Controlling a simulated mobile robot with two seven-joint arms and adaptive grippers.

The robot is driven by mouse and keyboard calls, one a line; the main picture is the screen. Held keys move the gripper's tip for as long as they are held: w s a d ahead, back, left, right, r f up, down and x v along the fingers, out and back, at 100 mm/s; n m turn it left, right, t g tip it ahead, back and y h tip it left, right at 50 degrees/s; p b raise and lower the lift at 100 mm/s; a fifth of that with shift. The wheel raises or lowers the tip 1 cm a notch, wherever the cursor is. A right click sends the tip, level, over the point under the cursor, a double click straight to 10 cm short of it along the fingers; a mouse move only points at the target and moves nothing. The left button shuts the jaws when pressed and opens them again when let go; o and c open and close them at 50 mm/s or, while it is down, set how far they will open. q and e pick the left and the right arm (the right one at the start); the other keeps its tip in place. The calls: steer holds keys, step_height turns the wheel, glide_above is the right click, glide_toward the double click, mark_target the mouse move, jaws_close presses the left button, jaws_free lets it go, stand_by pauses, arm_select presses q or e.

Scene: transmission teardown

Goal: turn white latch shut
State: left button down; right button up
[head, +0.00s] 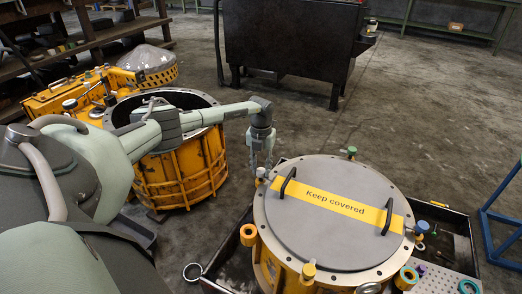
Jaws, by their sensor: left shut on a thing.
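A round grey lid (330,239) with a yellow "Keep covered" band and two black handles lies on a yellow transmission housing (268,264). My left gripper (261,165) points down at the lid's far left rim. It is shut on a small pale piece there, the white latch (261,173). The fingers hide most of the latch, so I cannot tell its angle. Other rim latches show: a green one (351,152), a blue one (421,228) and yellow ones (308,270). My right gripper is not in view.
A dark tray (228,262) surrounds the housing. An open yellow casing (184,172) stands at left under my left arm. A dark bench (290,40) stands behind, and a blue frame (500,220) at right. A perforated plate (445,280) holds small parts. The floor beyond the lid is clear.

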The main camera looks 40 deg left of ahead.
mark_target(261, 170)
arm_select(q)
steer(key=c, duration=1.2)
jaws_free()
steer(key=shift+o, duration=0.2)
steer(key=shift+r, duration=0.25)
step_height(261, 170, up, 12)
steer(key=shift+f, duration=0.2)
steer(key=shift+f, duration=0.1)
